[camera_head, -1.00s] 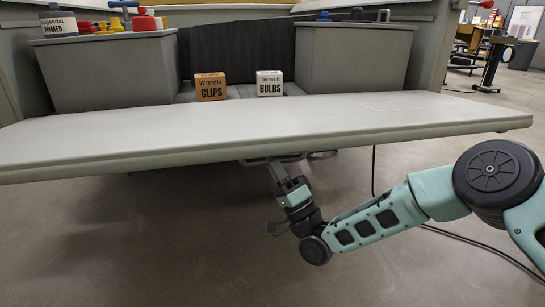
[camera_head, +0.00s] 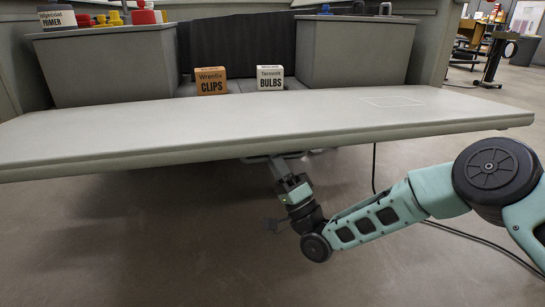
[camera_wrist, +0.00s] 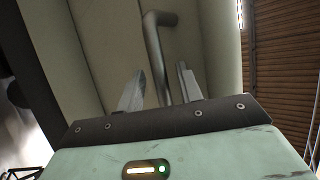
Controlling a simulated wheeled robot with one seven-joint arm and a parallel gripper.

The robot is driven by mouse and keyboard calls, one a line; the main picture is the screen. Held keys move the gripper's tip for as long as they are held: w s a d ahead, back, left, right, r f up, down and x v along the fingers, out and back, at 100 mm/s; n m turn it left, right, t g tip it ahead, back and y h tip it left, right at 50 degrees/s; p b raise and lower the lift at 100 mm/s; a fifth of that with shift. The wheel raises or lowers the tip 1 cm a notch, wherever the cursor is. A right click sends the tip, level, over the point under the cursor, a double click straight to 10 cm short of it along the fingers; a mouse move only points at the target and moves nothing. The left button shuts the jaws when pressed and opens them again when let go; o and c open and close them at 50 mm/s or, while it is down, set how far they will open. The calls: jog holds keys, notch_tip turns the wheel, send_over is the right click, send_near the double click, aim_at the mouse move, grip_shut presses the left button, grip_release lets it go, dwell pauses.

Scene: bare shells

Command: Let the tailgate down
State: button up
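The tailgate (camera_head: 250,125) is a wide grey panel lying close to level across the head view. Its front edge is nearest me. My gripper (camera_head: 268,160) is beneath this panel, partly hidden by its front edge. In the wrist view, a bent grey handle bar (camera_wrist: 155,50) stands out from the pale panel (camera_wrist: 100,45). The two fingers of my gripper (camera_wrist: 160,90) are apart, with the handle bar running between them. Gaps show beside the bar, and I cannot tell whether either finger touches it.
Behind the tailgate stand an orange clips box (camera_head: 211,82), a white bulbs box (camera_head: 270,79) and grey bins (camera_head: 105,68) (camera_head: 355,55) at both sides. A black cable (camera_head: 470,240) runs over the floor at right. The floor (camera_head: 150,250) below the panel is clear.

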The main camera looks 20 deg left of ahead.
jog(key=p+v, duration=0.3)
jog(key=v, duration=1.3)
jog(key=shift+d+f, duration=0.3)
jog(key=shift+r, duration=0.1)
jog(key=w+a+r+n+g+h, duration=0.2)
jog(key=a+r+n+g+h, duration=0.3)
jog(key=a+n+g, duration=0.15)
jog(key=s+d+r+n+g+h, duration=0.1)
jog(key=s+d+r+g+h, duration=0.25)
jog(key=s+d+h, duration=0.8)
jog(key=s+d+r+n+g+h, duration=0.15)
jog(key=s+d+r+h, duration=0.45)
jog(key=s+d, duration=1)
notch_tip(320, 180, up, 34)
jog(key=w+m+h+p, duration=0.1)
jog(key=p, duration=3.4)
jog(key=shift+d+f, duration=0.2)
jog(key=shift+d, duration=0.15)
jog(key=shift+w, duration=0.15)
